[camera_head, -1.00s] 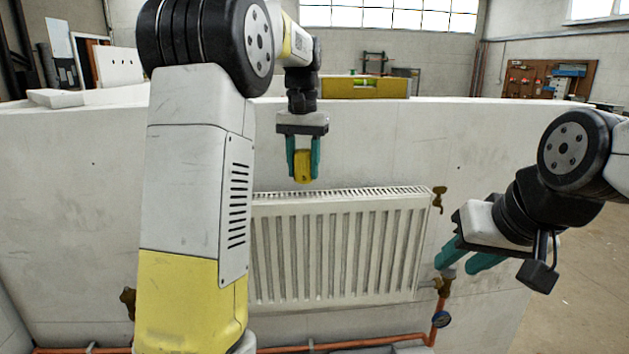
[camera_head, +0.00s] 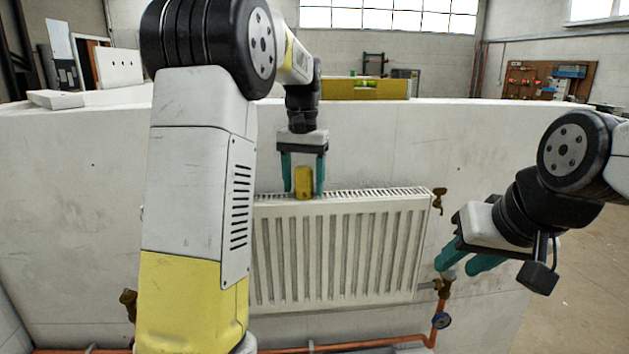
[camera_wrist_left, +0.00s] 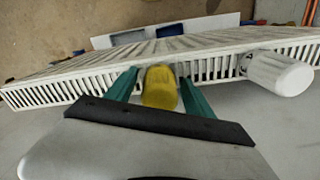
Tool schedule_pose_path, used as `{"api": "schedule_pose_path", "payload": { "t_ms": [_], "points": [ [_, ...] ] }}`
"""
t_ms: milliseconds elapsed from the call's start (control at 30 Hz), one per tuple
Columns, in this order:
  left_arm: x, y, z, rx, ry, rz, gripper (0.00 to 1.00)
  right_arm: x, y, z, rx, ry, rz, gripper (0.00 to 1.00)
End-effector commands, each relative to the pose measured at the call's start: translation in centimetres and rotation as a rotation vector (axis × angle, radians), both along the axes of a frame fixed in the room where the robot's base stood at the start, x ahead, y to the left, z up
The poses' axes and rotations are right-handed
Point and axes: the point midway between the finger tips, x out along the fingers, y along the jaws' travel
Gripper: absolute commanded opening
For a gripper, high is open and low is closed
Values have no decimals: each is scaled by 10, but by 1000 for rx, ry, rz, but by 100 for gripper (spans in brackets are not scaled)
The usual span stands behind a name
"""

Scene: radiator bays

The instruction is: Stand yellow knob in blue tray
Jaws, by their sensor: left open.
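The yellow knob (camera_head: 303,181) is upright at the top edge of the radiator, where it appears to rest. My left gripper (camera_head: 303,193) points down with one teal finger on each side of the knob. Its fingers are open, with gaps beside the knob in the head view. In the left wrist view the knob (camera_wrist_left: 160,86) sits between the fingers, close to the radiator grille. My right gripper (camera_head: 453,268) hangs open and empty by the radiator's right end.
The white radiator (camera_head: 340,250) hangs on a low white wall (camera_head: 70,200). A white cylinder (camera_wrist_left: 280,73) is beside the grille in the left wrist view. Copper pipe (camera_head: 350,345) runs below, and a brass valve (camera_head: 439,200) is at the upper right. A yellow level (camera_head: 365,88) lies behind the wall.

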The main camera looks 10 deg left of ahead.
Motion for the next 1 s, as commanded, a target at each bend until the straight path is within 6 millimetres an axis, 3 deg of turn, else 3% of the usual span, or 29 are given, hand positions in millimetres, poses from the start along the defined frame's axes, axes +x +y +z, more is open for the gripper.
{"api": "schedule_pose_path", "payload": {
  "t_ms": [167, 600, 800, 1000],
  "points": [
    [1, 0, 13, 0, -3, 0, 62, 0, 0, 0, 0, 0, 0, 36],
    [2, 0, 101, 0, -3, 1, 62, 0, 0, 0, 0, 0, 0, 36],
    [1, 0, 120, 0, -2, 0, 62, 0, 0, 0, 0, 0, 0, 36],
    [-6, 5, 123, -15, -11, 4, 62, 0, 0, 0, 0, 0, 0, 36]
  ]
}}
